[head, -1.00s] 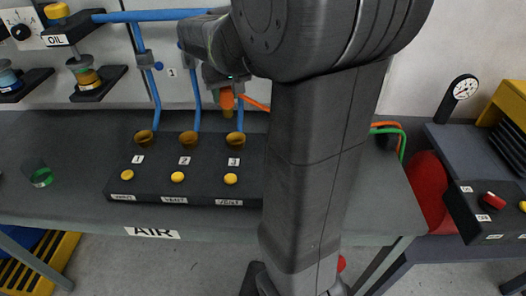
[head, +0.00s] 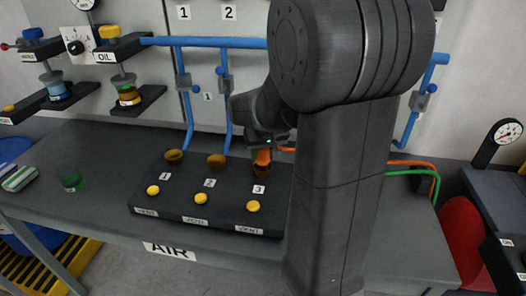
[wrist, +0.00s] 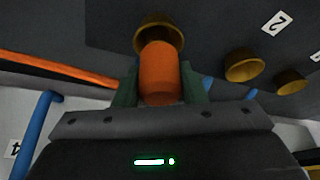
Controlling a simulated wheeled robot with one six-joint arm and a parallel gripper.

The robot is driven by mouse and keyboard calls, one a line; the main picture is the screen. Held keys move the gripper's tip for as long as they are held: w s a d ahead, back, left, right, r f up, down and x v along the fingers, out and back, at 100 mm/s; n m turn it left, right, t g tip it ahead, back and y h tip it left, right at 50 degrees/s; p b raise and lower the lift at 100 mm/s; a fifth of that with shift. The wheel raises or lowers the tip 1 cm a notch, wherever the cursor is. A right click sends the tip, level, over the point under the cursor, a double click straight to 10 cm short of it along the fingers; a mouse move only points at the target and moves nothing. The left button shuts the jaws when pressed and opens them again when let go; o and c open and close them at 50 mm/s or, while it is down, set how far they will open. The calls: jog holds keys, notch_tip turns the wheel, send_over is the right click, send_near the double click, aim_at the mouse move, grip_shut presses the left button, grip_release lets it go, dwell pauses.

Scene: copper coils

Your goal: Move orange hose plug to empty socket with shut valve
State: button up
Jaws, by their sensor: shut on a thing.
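The orange hose plug (head: 263,157) is in my gripper (head: 264,150), at the brass socket numbered 3 (head: 262,172). In the wrist view the plug (wrist: 160,72) stands between the green fingers, its far end at the mouth of a brass socket (wrist: 158,22); I cannot tell how deep it sits. Sockets 1 (head: 174,156) and 2 (head: 217,161) look empty. Blue pipes with valves, one at the left (head: 183,83) and one beside it (head: 222,73), come down behind the block. The pipe behind socket 3 is hidden by my arm.
The black block (head: 150,196) has yellow vent buttons, such as the one before socket 3 (head: 253,206). An orange hose (head: 410,163) and a green hose (head: 410,172) lie at the right. A green-based cup (head: 71,179) stands at the left on the bench (head: 100,145).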

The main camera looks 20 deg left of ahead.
jog(key=shift+f+b, duration=0.3)
jog(key=o, duration=1.1)
jog(key=shift+c, duration=0.2)
jog(key=shift+r+p, duration=0.4)
jog(key=shift+r, duration=0.05)
jog(key=v, duration=1.1)
jog(key=shift+s+r+p, duration=0.15)
jog(key=shift+r+p, duration=0.2)
jog(key=shift+d, duration=0.1)
